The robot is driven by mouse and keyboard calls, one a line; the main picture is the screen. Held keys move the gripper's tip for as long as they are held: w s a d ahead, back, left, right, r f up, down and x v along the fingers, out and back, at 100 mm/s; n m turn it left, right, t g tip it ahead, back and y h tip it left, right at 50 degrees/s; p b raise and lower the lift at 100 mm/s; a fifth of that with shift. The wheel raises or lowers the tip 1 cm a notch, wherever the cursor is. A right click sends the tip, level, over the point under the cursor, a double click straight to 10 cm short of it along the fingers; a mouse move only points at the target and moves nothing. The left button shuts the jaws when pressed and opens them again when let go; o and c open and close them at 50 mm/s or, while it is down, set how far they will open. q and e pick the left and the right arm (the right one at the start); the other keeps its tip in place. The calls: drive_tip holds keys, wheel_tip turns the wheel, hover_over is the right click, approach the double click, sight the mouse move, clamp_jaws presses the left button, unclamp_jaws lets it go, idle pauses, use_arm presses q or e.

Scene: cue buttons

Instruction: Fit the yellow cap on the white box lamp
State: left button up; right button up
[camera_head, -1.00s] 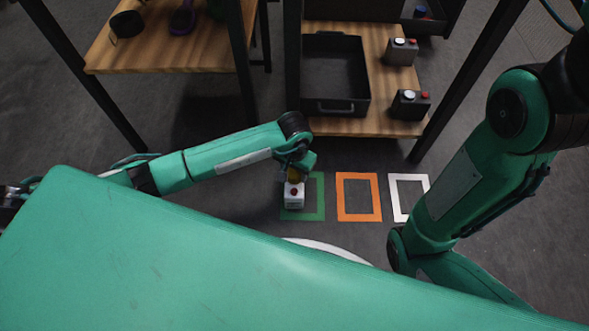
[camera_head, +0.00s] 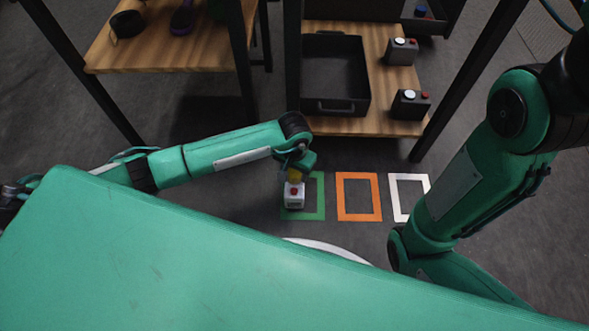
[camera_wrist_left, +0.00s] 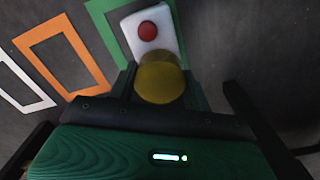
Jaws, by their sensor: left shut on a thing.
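The white box lamp (camera_head: 294,199) with a red button on top stands on the floor at the green square outline in the head view. It also shows at the top of the left wrist view (camera_wrist_left: 166,42). My left gripper (camera_head: 298,166) is just behind and above the box. It is shut on the yellow cap (camera_wrist_left: 160,80), which also shows in the head view (camera_head: 295,175). The cap is held close to the box's far end, beside the red button in the picture. I cannot tell whether cap and box touch. My right gripper is out of view.
Orange (camera_head: 342,196) and white (camera_head: 394,197) floor outlines lie right of the green outline (camera_head: 318,211). A wooden shelf (camera_head: 375,125) behind holds a black tray (camera_head: 363,95) and two grey button boxes. A wooden table (camera_head: 160,63) stands at the back left.

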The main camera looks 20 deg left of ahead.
use_arm(q)
drive_tip(key=shift+f+b, duration=0.45)
drive_tip(key=shift+f, duration=0.15)
drive_tip(key=o, duration=0.7)
